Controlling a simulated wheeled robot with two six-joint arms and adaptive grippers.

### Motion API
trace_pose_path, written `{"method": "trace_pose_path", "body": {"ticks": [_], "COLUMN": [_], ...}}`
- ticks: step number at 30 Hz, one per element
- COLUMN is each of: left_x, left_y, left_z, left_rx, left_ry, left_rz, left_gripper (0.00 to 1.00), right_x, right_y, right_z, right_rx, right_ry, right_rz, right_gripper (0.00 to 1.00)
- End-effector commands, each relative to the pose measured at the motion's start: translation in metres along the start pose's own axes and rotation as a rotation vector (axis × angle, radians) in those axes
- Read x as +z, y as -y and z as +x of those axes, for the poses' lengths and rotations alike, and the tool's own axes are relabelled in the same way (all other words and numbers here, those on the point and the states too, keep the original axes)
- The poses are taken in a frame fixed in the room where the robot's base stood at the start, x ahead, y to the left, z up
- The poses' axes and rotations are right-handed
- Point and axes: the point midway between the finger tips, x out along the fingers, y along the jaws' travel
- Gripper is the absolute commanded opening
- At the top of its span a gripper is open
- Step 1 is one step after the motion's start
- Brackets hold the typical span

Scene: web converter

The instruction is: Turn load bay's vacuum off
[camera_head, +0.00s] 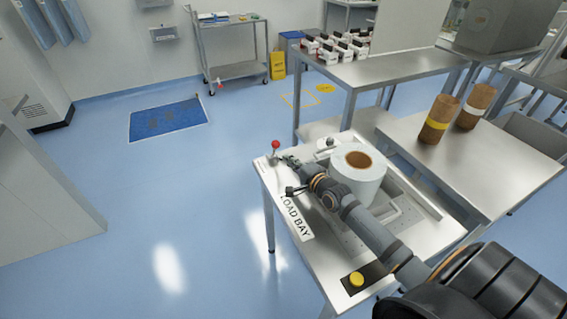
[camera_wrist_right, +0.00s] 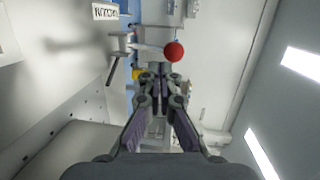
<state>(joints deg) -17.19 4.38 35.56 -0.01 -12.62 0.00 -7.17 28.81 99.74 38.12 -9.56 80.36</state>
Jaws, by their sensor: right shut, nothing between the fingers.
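The load bay is a steel table with a "LOAD BAY" label (camera_head: 296,217) on its near left edge. A lever with a red ball knob (camera_head: 275,145) stands at its far left corner. In the right wrist view the red knob (camera_wrist_right: 174,51) sits at the end of a pale lever arm (camera_wrist_right: 147,47), just beyond my fingertips. My right gripper (camera_head: 289,160) is shut and empty close to the knob; the wrist view also shows its fingers (camera_wrist_right: 160,76) together. I cannot tell whether they touch the lever. My left gripper is not in view.
A white roll with a brown core (camera_head: 358,172) stands on the load bay beside my right arm. A yellow button (camera_head: 356,279) is at the near corner. Two brown rolls stand on the table at right (camera_head: 405,130).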

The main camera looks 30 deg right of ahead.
Motion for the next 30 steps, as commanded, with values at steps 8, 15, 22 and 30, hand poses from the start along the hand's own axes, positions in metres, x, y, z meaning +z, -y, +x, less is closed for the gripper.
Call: {"method": "trace_pose_path", "body": {"ticks": [8, 15, 22, 30], "left_x": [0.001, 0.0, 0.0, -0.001], "left_y": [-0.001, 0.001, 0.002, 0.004], "left_z": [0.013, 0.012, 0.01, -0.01], "left_rx": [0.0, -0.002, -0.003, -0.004], "left_ry": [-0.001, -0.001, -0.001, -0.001], "left_rz": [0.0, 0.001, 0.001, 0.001], "left_gripper": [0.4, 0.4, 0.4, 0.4], "right_x": [0.0, 0.0, 0.0, -0.001], "right_y": [0.011, 0.013, 0.015, 0.021], "right_z": [0.032, 0.035, 0.035, 0.039], "right_rx": [-0.001, 0.002, 0.005, 0.055], "right_ry": [-0.001, 0.0, 0.0, 0.001], "right_rz": [0.002, 0.0, 0.001, 0.01], "right_gripper": [0.0, 0.0, 0.0, 0.0]}}
